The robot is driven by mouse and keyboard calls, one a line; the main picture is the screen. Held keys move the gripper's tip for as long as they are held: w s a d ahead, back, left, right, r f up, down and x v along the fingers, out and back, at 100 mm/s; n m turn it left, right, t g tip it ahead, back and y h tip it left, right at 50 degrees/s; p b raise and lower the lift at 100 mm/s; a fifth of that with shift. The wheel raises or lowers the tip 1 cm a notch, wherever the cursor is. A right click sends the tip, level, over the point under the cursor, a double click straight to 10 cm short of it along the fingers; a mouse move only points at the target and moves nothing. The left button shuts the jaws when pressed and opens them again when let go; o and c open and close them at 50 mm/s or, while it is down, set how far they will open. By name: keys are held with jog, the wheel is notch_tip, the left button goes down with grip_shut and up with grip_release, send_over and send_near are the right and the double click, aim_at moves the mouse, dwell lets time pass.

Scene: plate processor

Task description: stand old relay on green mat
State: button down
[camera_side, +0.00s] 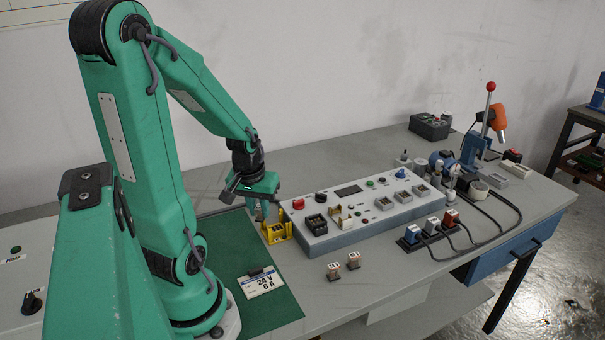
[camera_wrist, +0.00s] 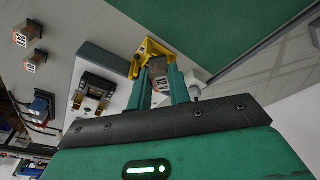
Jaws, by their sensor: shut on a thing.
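My gripper (camera_side: 264,208) is low over the back edge of the green mat (camera_side: 236,240), beside the control box. In the wrist view my gripper (camera_wrist: 166,85) is shut on a small relay with a "12" label (camera_wrist: 159,82), held between the fingers. A yellow holder (camera_side: 277,233) stands right below and beside the fingertips, at the mat's edge. It also shows in the wrist view (camera_wrist: 152,47), just past the fingertips. Whether the held relay touches the holder I cannot tell. The mat also shows in the wrist view (camera_wrist: 245,35). In the side view the held relay is mostly hidden.
The grey control box (camera_side: 345,235) with a dark socket (camera_side: 316,224) stands to the right. Two relays (camera_side: 333,271) (camera_side: 353,260) stand on the bench in front of it. A "24V 6A" card (camera_side: 262,283) stands on the mat; the mat around it is clear.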

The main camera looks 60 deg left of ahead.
jog(key=a+f, duration=0.1)
jog(key=s+a+f, duration=0.1)
jog(key=a, duration=0.1)
jog(key=a+f, duration=0.1)
jog(key=shift+s+a, duration=0.3)
jog(key=shift+a, duration=0.05)
jog(key=shift+f, duration=2)
jog(key=shift+f, duration=0.15)
jog(key=c, duration=1.3)
grip_release()
notch_tip(320, 180, up, 12)
jog(key=s+d, duration=0.1)
jog(key=d, duration=0.1)
jog(key=shift+s, duration=0.25)
